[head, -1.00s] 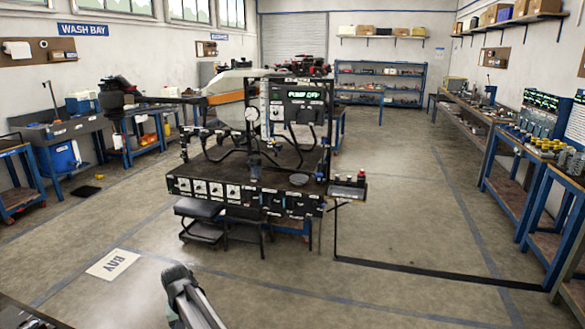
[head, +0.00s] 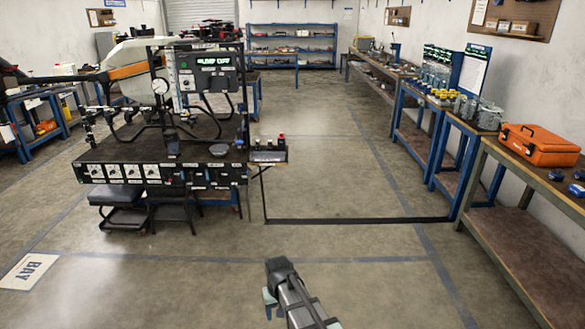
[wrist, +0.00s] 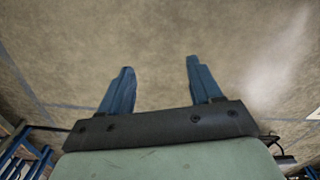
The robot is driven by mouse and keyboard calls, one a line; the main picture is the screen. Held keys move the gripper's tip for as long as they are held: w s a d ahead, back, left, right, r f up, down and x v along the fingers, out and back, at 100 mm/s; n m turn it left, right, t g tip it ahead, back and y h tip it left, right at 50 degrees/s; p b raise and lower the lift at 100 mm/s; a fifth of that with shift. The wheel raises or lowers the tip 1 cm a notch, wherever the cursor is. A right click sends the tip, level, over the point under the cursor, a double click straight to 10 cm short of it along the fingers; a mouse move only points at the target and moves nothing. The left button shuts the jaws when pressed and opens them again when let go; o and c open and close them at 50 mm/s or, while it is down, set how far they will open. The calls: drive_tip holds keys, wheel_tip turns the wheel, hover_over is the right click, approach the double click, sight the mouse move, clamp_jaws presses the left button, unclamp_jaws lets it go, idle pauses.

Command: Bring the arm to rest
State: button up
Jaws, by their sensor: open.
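My gripper (wrist: 156,90) shows in the wrist view with its two blue fingers spread apart and nothing between them. Beyond the fingers is only bare concrete floor. In the head view my arm (head: 290,295) reaches up from the bottom edge, over open floor in front of the drone test bench (head: 165,155). The fingers are hard to make out there. The arm touches nothing that I can see.
The black bench with gauges and a small side shelf (head: 268,156) stands ahead to the left. Workbenches line the right wall, one holding an orange case (head: 538,145). A floor sign (head: 28,271) lies at left. The floor between is clear.

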drive_tip(key=s+d+f+m, duration=0.15)
drive_tip(key=s+d, duration=0.25)
drive_tip(key=d, duration=0.7)
drive_tip(key=s+d+f+m, duration=0.15)
drive_tip(key=s+d, duration=0.25)
drive_tip(key=d, duration=0.7)
drive_tip(key=s+f+g, duration=0.3)
drive_tip(key=s+f, duration=0.7)
drive_tip(key=s, duration=0.5)
drive_tip(key=s+f+g, duration=0.3)
drive_tip(key=s+f, duration=0.7)
drive_tip(key=s, duration=0.5)
drive_tip(key=shift+a+g, duration=0.3)
drive_tip(key=shift+g, duration=0.1)
drive_tip(key=shift+w, duration=0.1)
